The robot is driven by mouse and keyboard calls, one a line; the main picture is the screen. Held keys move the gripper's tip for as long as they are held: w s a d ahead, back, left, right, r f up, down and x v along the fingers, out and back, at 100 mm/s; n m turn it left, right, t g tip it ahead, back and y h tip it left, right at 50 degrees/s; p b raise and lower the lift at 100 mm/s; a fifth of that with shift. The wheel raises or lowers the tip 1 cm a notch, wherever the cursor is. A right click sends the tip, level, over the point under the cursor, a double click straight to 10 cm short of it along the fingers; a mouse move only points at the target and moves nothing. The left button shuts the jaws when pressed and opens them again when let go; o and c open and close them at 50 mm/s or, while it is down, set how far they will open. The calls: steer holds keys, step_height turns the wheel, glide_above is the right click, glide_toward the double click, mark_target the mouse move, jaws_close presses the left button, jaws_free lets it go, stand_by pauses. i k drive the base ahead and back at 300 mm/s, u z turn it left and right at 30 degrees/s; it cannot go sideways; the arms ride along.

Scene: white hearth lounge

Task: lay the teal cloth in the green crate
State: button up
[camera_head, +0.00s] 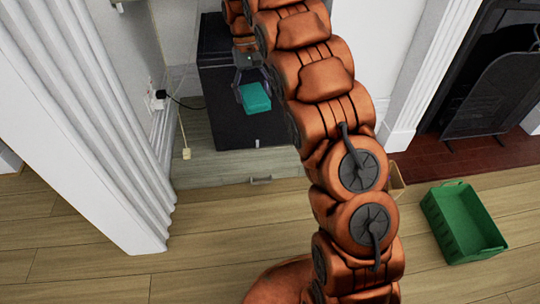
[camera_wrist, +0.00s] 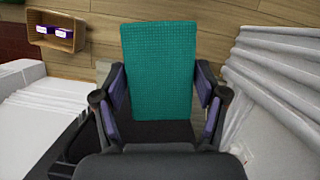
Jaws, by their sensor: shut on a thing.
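My gripper (camera_head: 251,80) is shut on the teal cloth. In the wrist view the cloth (camera_wrist: 160,70) stands out from between the two purple-padded fingers of my gripper (camera_wrist: 160,112). The green crate (camera_head: 462,222) is on the wooden floor at the lower right of the head view. It looks empty, and my gripper is well apart from it, on the other side of my arm.
A white curtain or panel (camera_head: 85,110) stands at left. A fireplace screen (camera_head: 482,98) is at upper right. A wooden box (camera_wrist: 57,31) with purple items shows in the wrist view.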

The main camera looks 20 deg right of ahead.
mark_target(457, 225)
steer(key=z, duration=0.8)
steer(key=k, duration=1.05)
steer(key=u, duration=1.7)
steer(key=i, duration=0.5)
steer(key=z, duration=0.05)
